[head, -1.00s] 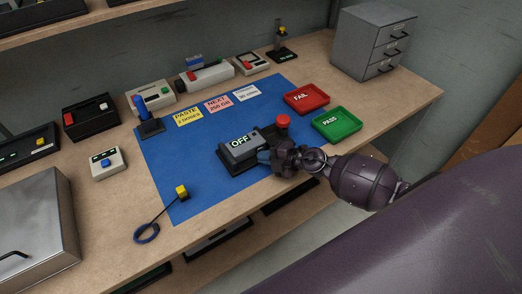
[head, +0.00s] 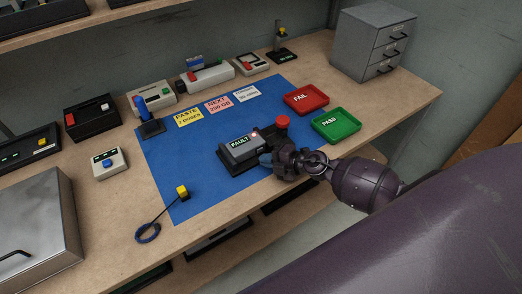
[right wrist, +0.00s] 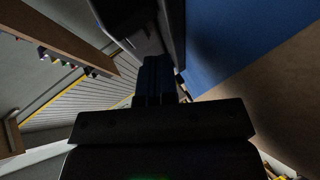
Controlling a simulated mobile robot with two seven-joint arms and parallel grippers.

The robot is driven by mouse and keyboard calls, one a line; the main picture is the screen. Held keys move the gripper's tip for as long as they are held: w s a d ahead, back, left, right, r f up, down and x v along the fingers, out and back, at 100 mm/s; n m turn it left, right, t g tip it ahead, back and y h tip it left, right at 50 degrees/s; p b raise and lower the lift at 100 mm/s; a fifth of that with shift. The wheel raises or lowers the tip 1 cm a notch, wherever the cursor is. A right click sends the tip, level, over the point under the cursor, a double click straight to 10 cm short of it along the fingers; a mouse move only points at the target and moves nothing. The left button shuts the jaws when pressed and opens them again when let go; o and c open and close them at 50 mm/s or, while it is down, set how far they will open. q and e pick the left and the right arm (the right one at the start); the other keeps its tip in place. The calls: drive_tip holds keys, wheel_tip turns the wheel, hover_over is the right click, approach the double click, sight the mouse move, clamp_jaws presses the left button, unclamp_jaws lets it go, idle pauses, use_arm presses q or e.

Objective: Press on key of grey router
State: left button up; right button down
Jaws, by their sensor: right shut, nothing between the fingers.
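The grey router (head: 240,150) sits on the blue mat (head: 190,195), in a dark base. Its label reads FAULT, and a small reddish light shows on its top right. My right gripper (head: 266,159) is shut and empty at the router's right front side, at about its height. Whether it touches the router cannot be told, and the fingertips partly hide that side. In the right wrist view the shut fingers (right wrist: 157,82) point at a dark grey body (right wrist: 135,25), apparently the router. The key itself cannot be made out. My left gripper is out of view.
A red button (head: 282,122) stands just behind my right gripper. A red FAIL tray (head: 318,107) and a green PASS tray (head: 347,133) lie to the right. The mat's left part is mostly clear.

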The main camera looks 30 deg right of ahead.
drive_tip(key=shift+s+d+p, duration=0.2)
drive_tip(key=shift+s+p, duration=0.35)
drive_tip(key=shift+s, duration=2.45)
